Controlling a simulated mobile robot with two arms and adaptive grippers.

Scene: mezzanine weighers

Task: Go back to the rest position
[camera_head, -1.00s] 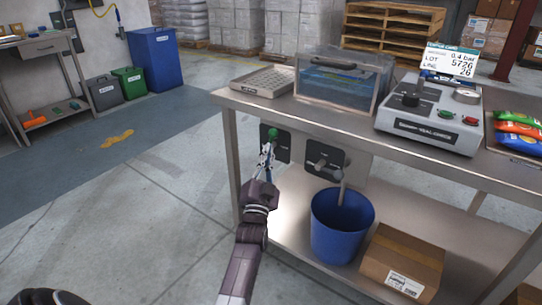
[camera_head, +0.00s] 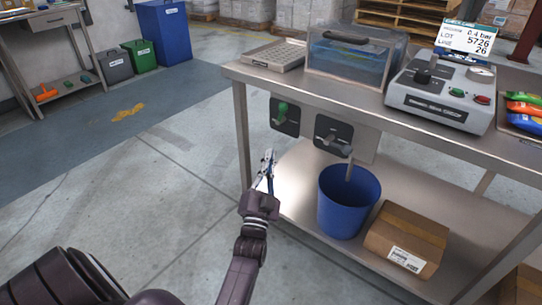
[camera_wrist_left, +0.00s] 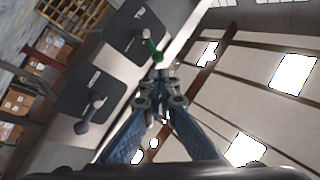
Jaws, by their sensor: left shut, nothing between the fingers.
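My left gripper (camera_head: 269,160) is shut and empty, in free air in front of the steel table's left end. In the head view its tips are below and left of the green-knobbed valve (camera_head: 283,107) on a dark panel under the tabletop, apart from it. In the left wrist view the shut blue fingers (camera_wrist_left: 160,78) point toward the green handle (camera_wrist_left: 151,47), which shows just beyond the tips. My right gripper is not in view.
The steel table (camera_head: 240,75) carries a tray (camera_head: 275,55), a clear water tank (camera_head: 352,60) and a control box (camera_head: 440,95). A second grey valve (camera_head: 333,140) hangs beneath. A blue bucket (camera_head: 347,205) and carton (camera_head: 407,235) stand on the lower shelf. The floor at left is clear.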

